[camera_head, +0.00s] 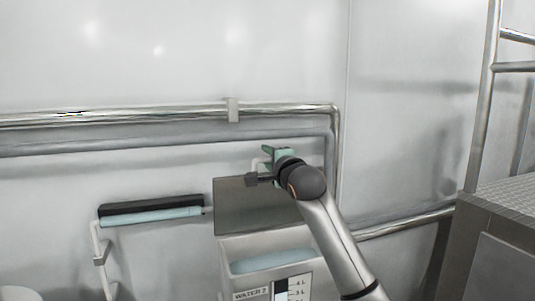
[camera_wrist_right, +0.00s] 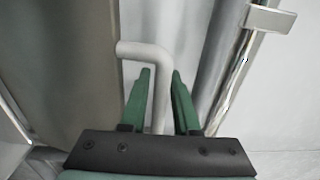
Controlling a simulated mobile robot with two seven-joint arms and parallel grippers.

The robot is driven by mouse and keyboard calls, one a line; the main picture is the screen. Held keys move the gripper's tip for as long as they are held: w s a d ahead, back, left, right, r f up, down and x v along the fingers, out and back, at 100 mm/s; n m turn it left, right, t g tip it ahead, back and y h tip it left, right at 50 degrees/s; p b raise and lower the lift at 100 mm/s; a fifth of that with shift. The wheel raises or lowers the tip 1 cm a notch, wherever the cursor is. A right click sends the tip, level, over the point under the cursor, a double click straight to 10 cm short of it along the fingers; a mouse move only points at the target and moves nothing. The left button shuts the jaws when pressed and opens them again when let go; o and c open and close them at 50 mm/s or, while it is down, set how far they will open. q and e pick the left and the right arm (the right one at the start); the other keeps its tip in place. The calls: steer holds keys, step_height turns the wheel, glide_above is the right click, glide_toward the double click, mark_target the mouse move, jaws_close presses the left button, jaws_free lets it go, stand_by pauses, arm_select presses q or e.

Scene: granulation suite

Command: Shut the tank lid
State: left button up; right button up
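The tank (camera_head: 228,252), labelled WATER 2, stands at the bottom centre of the head view with pale blue water inside. Its grey lid (camera_head: 240,208) stands raised at the back of the opening; it also fills the left of the right wrist view (camera_wrist_right: 60,65). A bent, light grey rod handle (camera_wrist_right: 145,50) sticks out beside the lid. My right gripper (camera_head: 268,153) is at the lid's upper right edge. Its green fingers (camera_wrist_right: 160,92) stand apart, one on each side of the handle rod, with a visible gap on the right. My left gripper is out of view.
Steel pipes (camera_head: 130,117) run along the wall behind the lid. A dark bar with a light blue strip (camera_head: 150,213) is at left on a white pipe. A grey stepped platform with rails (camera_head: 495,260) is at right.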

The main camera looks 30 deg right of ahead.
steer(key=shift+c, duration=0.4)
jaws_close()
stand_by(1.1)
